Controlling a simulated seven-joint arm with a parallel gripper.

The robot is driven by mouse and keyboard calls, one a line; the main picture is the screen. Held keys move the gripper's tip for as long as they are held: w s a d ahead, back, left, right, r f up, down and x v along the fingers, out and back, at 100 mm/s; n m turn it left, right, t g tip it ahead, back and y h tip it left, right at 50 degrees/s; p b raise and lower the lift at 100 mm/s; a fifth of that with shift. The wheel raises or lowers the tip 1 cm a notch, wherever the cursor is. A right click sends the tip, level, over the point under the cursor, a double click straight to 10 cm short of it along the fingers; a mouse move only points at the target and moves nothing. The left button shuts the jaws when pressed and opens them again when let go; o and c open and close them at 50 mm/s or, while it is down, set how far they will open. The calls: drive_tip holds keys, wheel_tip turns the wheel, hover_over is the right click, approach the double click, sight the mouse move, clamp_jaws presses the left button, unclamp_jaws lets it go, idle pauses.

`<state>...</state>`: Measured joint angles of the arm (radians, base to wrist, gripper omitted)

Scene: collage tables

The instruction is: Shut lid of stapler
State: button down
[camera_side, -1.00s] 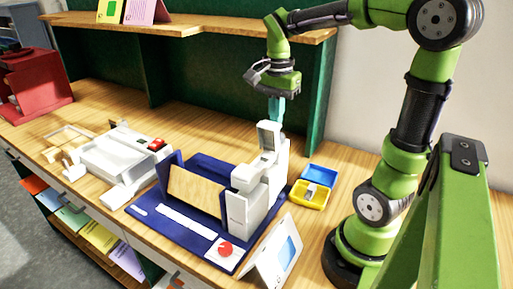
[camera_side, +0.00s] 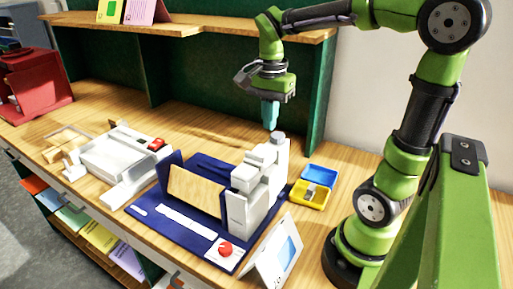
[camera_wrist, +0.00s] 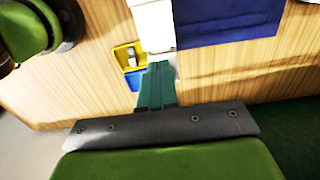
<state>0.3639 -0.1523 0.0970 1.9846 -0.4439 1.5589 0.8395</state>
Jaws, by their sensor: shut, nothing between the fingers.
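The white-grey stapler (camera_side: 243,205) stands at the right end of a dark blue mat (camera_side: 160,222). Its lid (camera_side: 262,157) lies down over the body, about level; whether it is fully pressed shut I cannot tell. My gripper (camera_side: 271,124) is shut and empty, with teal fingers pointing down, just above the stapler's rear end. Whether it touches is unclear. In the wrist view the fingers (camera_wrist: 158,72) reach toward the stapler's near end (camera_wrist: 153,25), covering part of it.
A blue-and-yellow tray (camera_side: 312,192) sits right of the stapler, and a propped white card (camera_side: 275,253) stands in front. A tan board (camera_side: 195,190) stands on the mat. A white machine (camera_side: 112,158) is at left. A green shelf back (camera_side: 215,85) rises behind.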

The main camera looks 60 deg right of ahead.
drive_tip(key=shift+r, duration=0.1)
idle(0.5)
drive_tip(key=shift+r, duration=2.4)
drive_tip(key=f+n+t, duration=0.1)
drive_tip(key=n, duration=0.1)
drive_tip(key=a+f+n, duration=0.1)
drive_tip(key=n, duration=0.1)
drive_tip(key=a+f+n+t, duration=0.1)
drive_tip(key=n, duration=0.1)
drive_tip(key=shift+w+a+n+t, duration=0.1)
drive_tip(key=shift+a+n+t, duration=0.05)
drive_tip(key=shift+n+t, duration=0.2)
drive_tip(key=s+a+f+n+t+y, duration=0.1)
drive_tip(key=s+a+n+t+y, duration=0.1)
drive_tip(key=s+a+n+t, duration=0.2)
drive_tip(key=a+n, duration=0.3)
drive_tip(key=a, duration=0.1)
drive_tip(key=shift+s+f, duration=0.25)
drive_tip(key=shift+f, duration=0.15)
drive_tip(key=shift+a+t, duration=0.1)
drive_tip(key=shift+t, duration=0.15)
